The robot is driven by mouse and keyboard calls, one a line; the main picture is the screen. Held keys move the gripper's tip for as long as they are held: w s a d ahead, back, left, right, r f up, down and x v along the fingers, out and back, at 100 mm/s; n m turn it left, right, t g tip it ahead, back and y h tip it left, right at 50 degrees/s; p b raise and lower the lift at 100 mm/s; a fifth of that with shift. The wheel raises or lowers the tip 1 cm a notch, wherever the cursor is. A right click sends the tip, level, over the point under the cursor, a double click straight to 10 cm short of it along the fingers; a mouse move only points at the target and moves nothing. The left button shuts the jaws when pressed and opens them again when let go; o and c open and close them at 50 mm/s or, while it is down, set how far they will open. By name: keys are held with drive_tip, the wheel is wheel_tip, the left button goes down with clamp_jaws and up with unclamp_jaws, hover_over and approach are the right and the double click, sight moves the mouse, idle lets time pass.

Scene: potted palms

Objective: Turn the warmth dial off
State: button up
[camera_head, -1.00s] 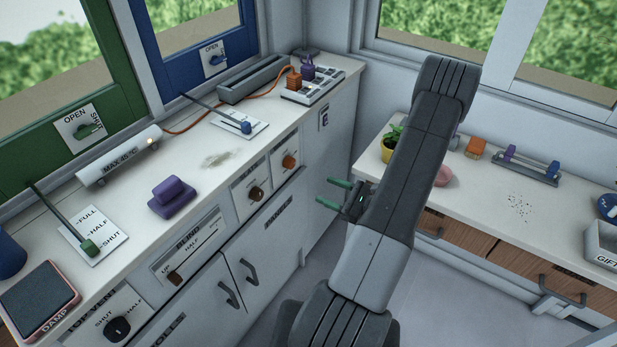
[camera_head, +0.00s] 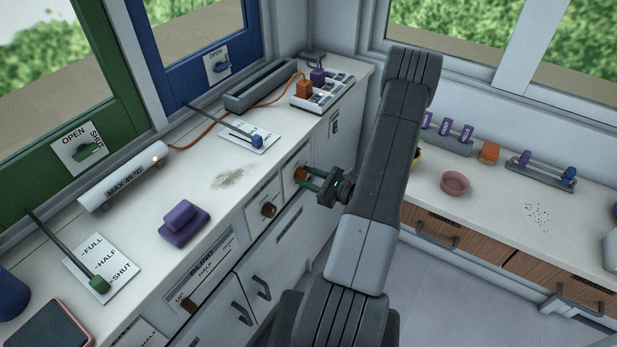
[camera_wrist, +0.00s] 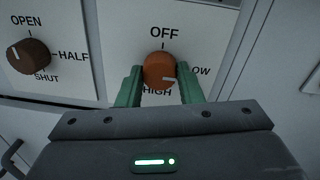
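The orange dial (camera_wrist: 159,72) sits on a white panel marked OFF at the top, LOW at the right and HIGH at the bottom. Its white mark is at the lower right, away from OFF. No heading naming it as the warmth dial is readable. It shows in the head view on the counter front (camera_head: 300,174), partly covered by the fingers. My gripper (camera_wrist: 159,76) has its green fingers on either side of the dial, with narrow gaps seeming to show. In the head view my gripper (camera_head: 308,181) reaches the panel from the right.
A brown dial (camera_wrist: 28,56) marked OPEN, HALF and SHUT is on the panel to the left. Door handles (camera_head: 262,287) stick out below. The counter (camera_head: 215,215) above holds a purple block (camera_head: 183,222) and a white heater tube (camera_head: 122,178).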

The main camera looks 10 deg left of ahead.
drive_tip(key=shift+c, duration=1.3)
drive_tip(key=shift+f+n+b, duration=0.15)
drive_tip(key=shift+n+b, duration=0.15)
drive_tip(key=shift+b, duration=0.35)
drive_tip(key=n+b, duration=0.1)
drive_tip(key=b, duration=0.2)
drive_tip(key=shift+f+n, duration=0.2)
drive_tip(key=shift+n, duration=0.2)
drive_tip(key=n+b, duration=0.6)
drive_tip(key=b, duration=0.5)
drive_tip(key=n+b, duration=0.5)
drive_tip(key=b, duration=0.5)
drive_tip(key=shift+h, duration=0.4)
drive_tip(key=n+b, duration=0.2)
drive_tip(key=b, duration=0.2)
drive_tip(key=shift+s+r+n+t, duration=0.1)
drive_tip(key=shift+n+t, duration=0.3)
drive_tip(key=shift+r+n+b, duration=0.2)
drive_tip(key=shift+n+b, duration=0.4)
drive_tip(key=shift+b, duration=0.6)
